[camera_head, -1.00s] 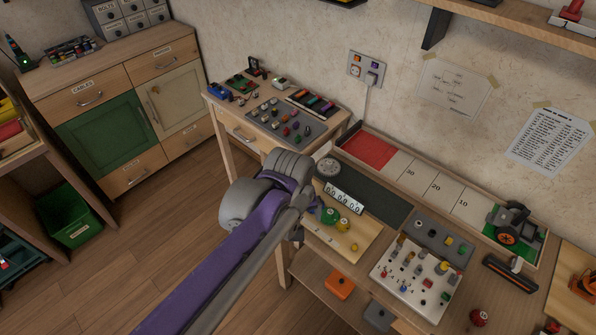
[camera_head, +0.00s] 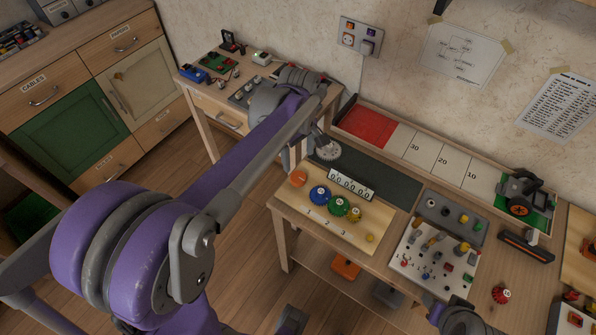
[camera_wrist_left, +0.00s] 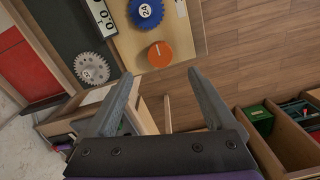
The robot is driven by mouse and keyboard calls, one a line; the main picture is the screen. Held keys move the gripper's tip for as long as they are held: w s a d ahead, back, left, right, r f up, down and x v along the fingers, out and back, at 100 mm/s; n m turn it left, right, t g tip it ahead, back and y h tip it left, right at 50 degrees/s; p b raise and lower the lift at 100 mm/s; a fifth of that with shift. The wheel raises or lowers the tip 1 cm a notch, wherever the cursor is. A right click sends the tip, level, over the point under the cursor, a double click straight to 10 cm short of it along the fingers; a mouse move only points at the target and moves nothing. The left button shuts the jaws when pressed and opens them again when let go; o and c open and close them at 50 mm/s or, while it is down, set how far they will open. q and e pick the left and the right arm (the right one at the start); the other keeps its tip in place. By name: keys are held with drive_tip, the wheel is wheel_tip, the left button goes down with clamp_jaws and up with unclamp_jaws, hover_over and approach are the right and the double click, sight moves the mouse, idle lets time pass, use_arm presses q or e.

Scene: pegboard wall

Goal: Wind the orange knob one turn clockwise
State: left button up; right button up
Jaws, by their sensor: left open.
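The orange knob (camera_head: 298,178) sits at the far left end of the light wooden board (camera_head: 318,233) on the workbench. In the head view my left forearm and wrist hide most of the left gripper, which is above and behind the knob.
A blue numbered gear (camera_head: 320,194) is beside the knob, with green and yellow gears further right. A silver gear (camera_head: 327,150) and a counter strip (camera_head: 351,184) lie behind it. A pegged board (camera_head: 437,254) stands to the right. A small drawer table is at the back left.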

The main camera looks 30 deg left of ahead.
sight(298, 177)
use_arm(q)
wheel_tip(298, 177, down, 9)
drive_tip(key=shift+f+b, duration=0.1)
drive_tip(key=shift+b, duration=0.3)
drive_tip(key=c, duration=1.4)
